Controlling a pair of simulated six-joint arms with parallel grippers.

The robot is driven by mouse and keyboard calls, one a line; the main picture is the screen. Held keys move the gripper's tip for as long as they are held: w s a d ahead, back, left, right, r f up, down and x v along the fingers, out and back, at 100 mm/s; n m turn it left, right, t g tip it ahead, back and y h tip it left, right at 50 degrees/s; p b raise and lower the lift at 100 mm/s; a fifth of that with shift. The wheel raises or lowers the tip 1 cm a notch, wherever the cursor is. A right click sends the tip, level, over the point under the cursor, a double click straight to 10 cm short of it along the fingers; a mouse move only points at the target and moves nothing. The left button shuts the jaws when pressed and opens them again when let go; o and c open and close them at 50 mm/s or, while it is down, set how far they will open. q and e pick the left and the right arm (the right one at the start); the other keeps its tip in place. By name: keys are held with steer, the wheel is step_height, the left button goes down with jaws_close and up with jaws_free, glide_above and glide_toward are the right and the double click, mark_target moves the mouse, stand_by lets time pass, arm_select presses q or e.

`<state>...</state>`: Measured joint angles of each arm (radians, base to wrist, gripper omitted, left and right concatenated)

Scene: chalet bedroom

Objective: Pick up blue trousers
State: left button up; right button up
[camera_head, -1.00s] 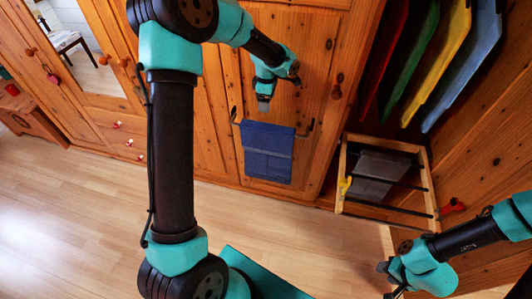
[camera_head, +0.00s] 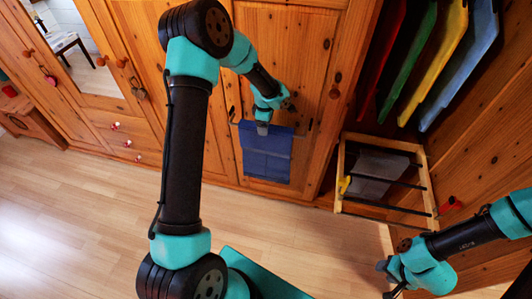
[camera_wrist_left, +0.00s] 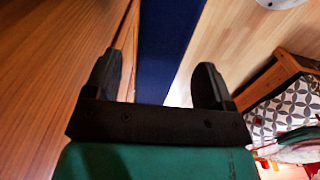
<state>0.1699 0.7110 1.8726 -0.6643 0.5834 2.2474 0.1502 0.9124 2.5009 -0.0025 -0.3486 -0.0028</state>
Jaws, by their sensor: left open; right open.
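The blue trousers (camera_head: 266,155) hang folded over a dark rail (camera_head: 312,124) on the wooden door. My left gripper (camera_head: 262,129) is at their top edge in the head view, partly in front of the rail. In the left wrist view the gripper (camera_wrist_left: 158,85) is open, and the blue cloth (camera_wrist_left: 165,45) runs between its two fingers. The fingers are not closed on it. My right gripper (camera_head: 385,280) is at the lower right of the head view, open, low and far from the trousers.
A wooden rack with dark bars (camera_head: 425,180) holds grey cloth (camera_head: 380,170) right of the trousers. Red, green, yellow and blue garments (camera_head: 462,65) hang at the upper right. The wooden floor (camera_head: 90,215) is clear. A patterned seat (camera_wrist_left: 285,108) shows in the left wrist view.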

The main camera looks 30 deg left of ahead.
arm_select(q)
steer(key=shift+f, duration=0.15)
steer(key=shift+w+d+f, duration=0.1)
steer(key=shift+w+f, duration=0.05)
steer(key=shift+f, duration=2.35)
steer(key=shift+c, duration=0.3)
jaws_close()
